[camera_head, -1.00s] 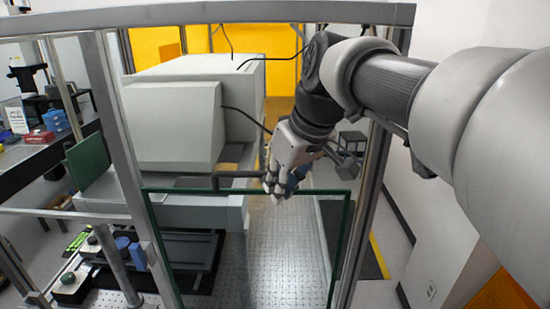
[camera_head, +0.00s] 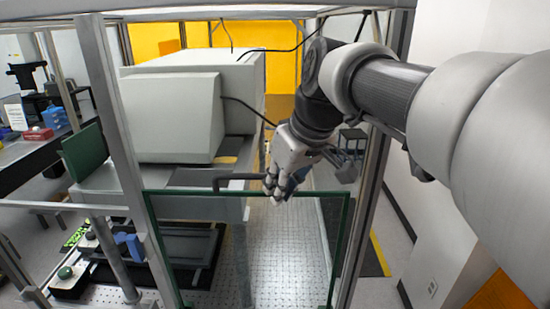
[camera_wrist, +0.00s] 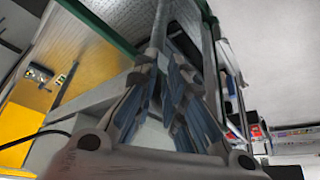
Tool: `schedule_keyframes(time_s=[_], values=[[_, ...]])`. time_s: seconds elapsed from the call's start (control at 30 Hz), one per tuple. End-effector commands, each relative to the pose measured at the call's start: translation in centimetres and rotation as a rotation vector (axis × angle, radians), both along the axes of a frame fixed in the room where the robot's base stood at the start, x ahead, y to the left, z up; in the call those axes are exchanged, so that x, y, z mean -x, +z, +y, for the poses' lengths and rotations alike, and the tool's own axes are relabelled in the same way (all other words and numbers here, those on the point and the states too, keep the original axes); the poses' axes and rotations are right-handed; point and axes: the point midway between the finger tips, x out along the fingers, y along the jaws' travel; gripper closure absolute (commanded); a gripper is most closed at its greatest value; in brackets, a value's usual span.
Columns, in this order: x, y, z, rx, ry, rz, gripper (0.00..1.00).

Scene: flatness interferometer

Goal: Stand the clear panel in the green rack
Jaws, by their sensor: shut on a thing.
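The clear panel (camera_head: 285,245) is a large upright sheet of glass with green edges, low in the middle of the head view. The floor and bench show through it, and its lower end is cut off by the frame. My gripper (camera_head: 277,195) is shut on its top edge, right of the middle. In the wrist view the green edge of the panel (camera_wrist: 97,26) runs to the tips of my gripper (camera_wrist: 155,60). A dark green upright board (camera_head: 85,152) stands at left beside the machine; I cannot tell whether it belongs to the green rack.
Metal frame posts (camera_head: 118,130) rise left and right of the panel, under a top beam. A large grey machine (camera_head: 175,115) stands behind it. A lower bench with a bright green item (camera_head: 75,237) and blue blocks (camera_head: 130,246) lies at left. Perforated floor shows behind the panel.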

Motion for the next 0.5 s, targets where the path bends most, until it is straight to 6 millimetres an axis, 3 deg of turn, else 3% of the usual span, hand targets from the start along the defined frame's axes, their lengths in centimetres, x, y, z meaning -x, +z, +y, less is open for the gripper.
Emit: schedule_keyframes(time_s=[0.5], values=[[-0.09,-1.03,0.06,-0.004,0.000,-0.006,1.00]])
